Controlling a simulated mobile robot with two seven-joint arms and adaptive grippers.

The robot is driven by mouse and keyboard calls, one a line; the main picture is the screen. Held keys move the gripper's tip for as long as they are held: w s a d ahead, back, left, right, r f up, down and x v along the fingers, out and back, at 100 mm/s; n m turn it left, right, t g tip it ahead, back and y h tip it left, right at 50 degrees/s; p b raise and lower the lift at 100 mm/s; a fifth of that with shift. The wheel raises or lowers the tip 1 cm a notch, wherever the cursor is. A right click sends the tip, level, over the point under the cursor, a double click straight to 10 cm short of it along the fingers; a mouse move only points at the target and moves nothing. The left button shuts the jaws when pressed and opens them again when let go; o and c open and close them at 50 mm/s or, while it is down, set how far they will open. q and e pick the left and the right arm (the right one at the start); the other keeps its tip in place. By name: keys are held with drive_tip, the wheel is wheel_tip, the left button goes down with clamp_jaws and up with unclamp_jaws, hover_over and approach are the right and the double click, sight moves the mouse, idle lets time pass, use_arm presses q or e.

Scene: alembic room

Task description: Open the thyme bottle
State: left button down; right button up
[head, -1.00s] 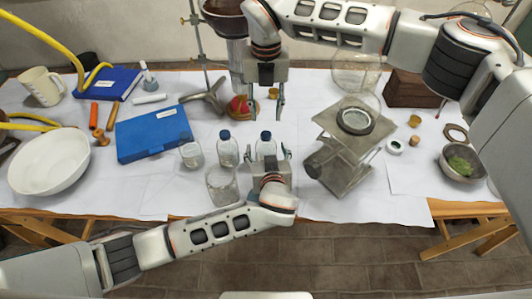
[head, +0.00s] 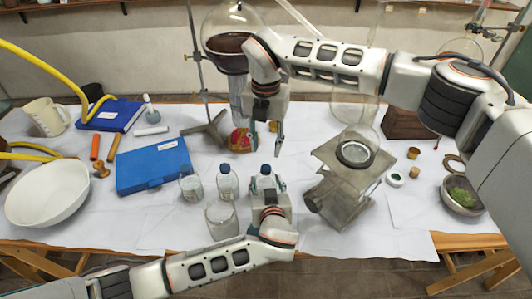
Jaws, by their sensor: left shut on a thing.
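Two small clear bottles with blue caps stand near the table's front edge. My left gripper (head: 267,188) is shut on the right-hand bottle (head: 266,180), with a finger on each side below its cap (head: 266,169). The gripper hides the bottle's lower part. The other capped bottle (head: 227,184) stands just to the left, apart from the gripper. No label can be read, so I cannot tell which one is thyme. My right gripper (head: 264,146) is open and empty, pointing down above and behind the held bottle.
A glass beaker (head: 221,218) and a small glass jar (head: 190,186) stand left of the bottles. A metal lab jack (head: 345,185) stands close on the right. A stand base (head: 207,130) and a red-yellow object (head: 241,140) lie behind. The front right paper is clear.

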sight(266, 168)
drive_tip(key=m, duration=0.5)
drive_tip(key=shift+m, duration=0.3)
drive_tip(key=m, duration=0.3)
drive_tip(key=shift+m, duration=0.3)
drive_tip(key=m, duration=0.9)
drive_tip(key=shift+m, duration=0.3)
drive_tip(key=shift+f, duration=0.35)
wheel_tip(266, 168, down, 7)
drive_tip(key=shift+f, duration=0.15)
clamp_jaws()
